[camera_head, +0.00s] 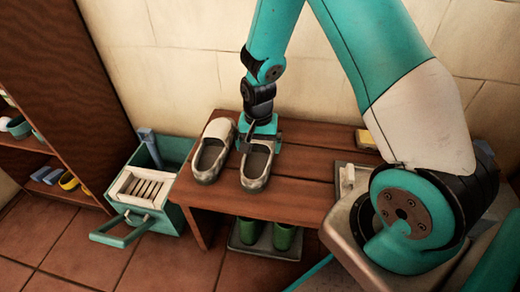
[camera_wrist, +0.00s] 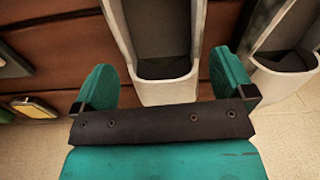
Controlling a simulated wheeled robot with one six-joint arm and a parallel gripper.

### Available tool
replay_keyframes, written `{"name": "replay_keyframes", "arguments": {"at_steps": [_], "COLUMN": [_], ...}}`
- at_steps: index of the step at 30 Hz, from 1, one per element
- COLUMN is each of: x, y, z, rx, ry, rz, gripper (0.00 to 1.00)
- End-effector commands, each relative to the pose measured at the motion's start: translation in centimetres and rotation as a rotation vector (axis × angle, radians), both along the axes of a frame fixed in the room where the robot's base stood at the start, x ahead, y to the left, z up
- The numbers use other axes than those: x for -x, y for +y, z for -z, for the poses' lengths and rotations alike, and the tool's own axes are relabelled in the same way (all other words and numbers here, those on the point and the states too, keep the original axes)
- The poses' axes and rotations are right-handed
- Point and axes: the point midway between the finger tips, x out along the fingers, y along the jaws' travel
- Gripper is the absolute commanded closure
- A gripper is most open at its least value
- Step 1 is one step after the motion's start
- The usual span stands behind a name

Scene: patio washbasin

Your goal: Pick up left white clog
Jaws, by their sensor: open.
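Two white clogs with dark openings stand side by side on the wooden bench. One clog (camera_head: 212,134) is on the left in the head view; the other clog (camera_head: 257,164) is just right of it. My gripper (camera_head: 260,133) is low at the wall-side end of the right-hand clog. In the wrist view the open gripper (camera_wrist: 166,78) has one finger on each side of that clog's near end (camera_wrist: 165,93), with gaps visible. The other clog (camera_wrist: 284,77) is at the right there, outside the fingers. Which clog is the left of the pair cannot be told for certain.
The wooden bench (camera_head: 310,190) stands along a tiled wall. A yellow item (camera_head: 365,139) and a tray with a white object (camera_head: 346,180) are on its right. Green boots (camera_head: 284,236) stand below. A teal crate (camera_head: 172,215) and a shelf are at the left.

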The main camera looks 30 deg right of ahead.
Motion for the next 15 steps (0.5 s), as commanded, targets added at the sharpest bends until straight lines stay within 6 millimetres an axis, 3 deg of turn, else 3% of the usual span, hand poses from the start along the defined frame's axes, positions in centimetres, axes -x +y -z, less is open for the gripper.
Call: {"name": "replay_keyframes", "arguments": {"at_steps": [1, 6, 14, 15], "x": [0.0, -0.1, -0.1, -0.1], "y": [0.0, 0.1, 0.1, 0.1], "z": [1.3, 3.9, 4.2, 4.2], "rx": [-0.001, -0.001, -0.001, -0.001], "ry": [0.002, 0.002, 0.001, 0.001], "rz": [0.000, -0.001, -0.001, -0.001], "gripper": [0.00, 0.00, 0.00, 0.05]}}
